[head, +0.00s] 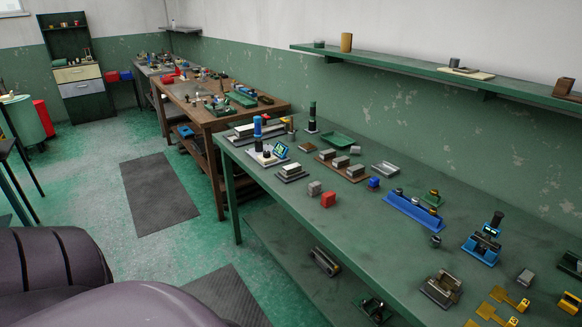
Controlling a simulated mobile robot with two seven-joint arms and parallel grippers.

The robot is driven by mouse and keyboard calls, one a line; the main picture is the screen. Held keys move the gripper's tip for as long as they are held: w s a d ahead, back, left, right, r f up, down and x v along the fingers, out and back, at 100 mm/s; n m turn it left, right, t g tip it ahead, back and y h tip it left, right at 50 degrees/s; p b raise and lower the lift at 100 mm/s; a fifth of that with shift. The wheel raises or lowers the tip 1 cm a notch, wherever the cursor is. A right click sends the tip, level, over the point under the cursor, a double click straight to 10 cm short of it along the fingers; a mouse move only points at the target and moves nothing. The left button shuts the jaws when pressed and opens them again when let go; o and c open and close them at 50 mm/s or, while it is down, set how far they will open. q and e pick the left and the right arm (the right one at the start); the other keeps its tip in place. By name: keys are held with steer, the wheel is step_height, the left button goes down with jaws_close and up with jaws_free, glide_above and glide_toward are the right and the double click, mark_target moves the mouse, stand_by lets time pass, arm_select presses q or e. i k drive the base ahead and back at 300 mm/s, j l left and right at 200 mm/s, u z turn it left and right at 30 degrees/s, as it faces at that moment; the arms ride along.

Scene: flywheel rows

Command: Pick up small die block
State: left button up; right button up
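Several small blocks lie on the green workbench (400,240). A small grey block (315,188) sits near its front edge, beside a red block (328,200). A small blue block (374,183) lies a little behind them. Another grey block (525,278) lies at the right of the bench. I cannot tell which of these is the small die block. Neither of my grippers is in view.
A blue rail (412,212) and a blue device (483,245) stand on the bench. A wall shelf (390,65) hangs above. A wooden table (205,118) stands beyond. Dark mats (158,190) lie on the open floor at left.

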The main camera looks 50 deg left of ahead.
mark_target(289, 170)
steer(key=j, duration=1.75)
steer(key=z, duration=0.05)
